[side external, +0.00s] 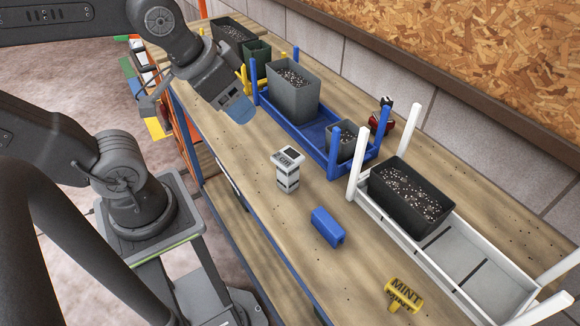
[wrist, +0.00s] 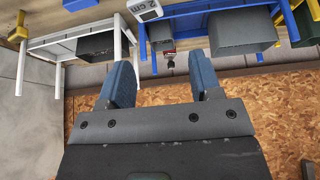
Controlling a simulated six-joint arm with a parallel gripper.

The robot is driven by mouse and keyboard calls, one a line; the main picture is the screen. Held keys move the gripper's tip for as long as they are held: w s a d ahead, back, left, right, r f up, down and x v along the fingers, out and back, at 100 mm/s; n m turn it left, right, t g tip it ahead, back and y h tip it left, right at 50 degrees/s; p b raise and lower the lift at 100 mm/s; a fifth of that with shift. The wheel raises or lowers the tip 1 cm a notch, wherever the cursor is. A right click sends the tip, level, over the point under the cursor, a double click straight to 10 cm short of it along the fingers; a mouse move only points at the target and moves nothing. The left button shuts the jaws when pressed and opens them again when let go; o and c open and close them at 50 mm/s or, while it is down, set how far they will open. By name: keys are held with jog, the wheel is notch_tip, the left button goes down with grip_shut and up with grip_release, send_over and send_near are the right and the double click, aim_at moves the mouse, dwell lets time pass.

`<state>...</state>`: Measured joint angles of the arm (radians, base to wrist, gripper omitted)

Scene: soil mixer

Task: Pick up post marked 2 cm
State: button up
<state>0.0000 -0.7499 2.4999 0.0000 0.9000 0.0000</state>
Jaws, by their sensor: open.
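The post marked 2 cm (side external: 287,180) is a white-and-grey banded post with a dark-printed label on top. It stands upright on the wooden bench, in front of the blue tray. Its label (wrist: 145,9) also shows at the top edge of the wrist view, partly cut off. My gripper (side external: 238,107) is above the bench, up and left of the post in the side view, and apart from it. In the wrist view my gripper (wrist: 161,82) has its two blue fingers spread, with nothing between them.
A blue tray (side external: 296,130) with corner posts holds grey soil pots (side external: 291,95). A white tray (side external: 482,275) holds a black soil pot (side external: 409,198). A blue block (side external: 327,227) and a yellow MINT marker (side external: 403,294) lie on the bench. A wall runs behind.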

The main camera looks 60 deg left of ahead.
jog(key=o, duration=0.5)
jog(key=m+g, duration=0.6)
jog(key=m, duration=1)
send_over(288, 156)
notch_tip(288, 156, down, 4)
jog(key=f, duration=0.7)
jog(key=shift+w, duration=0.2)
jog(key=shift+s+f, duration=0.15)
jog(key=shift+f, duration=1.4)
jog(key=shift+s+f, duration=0.1)
jog(key=shift+f, duration=1.45)
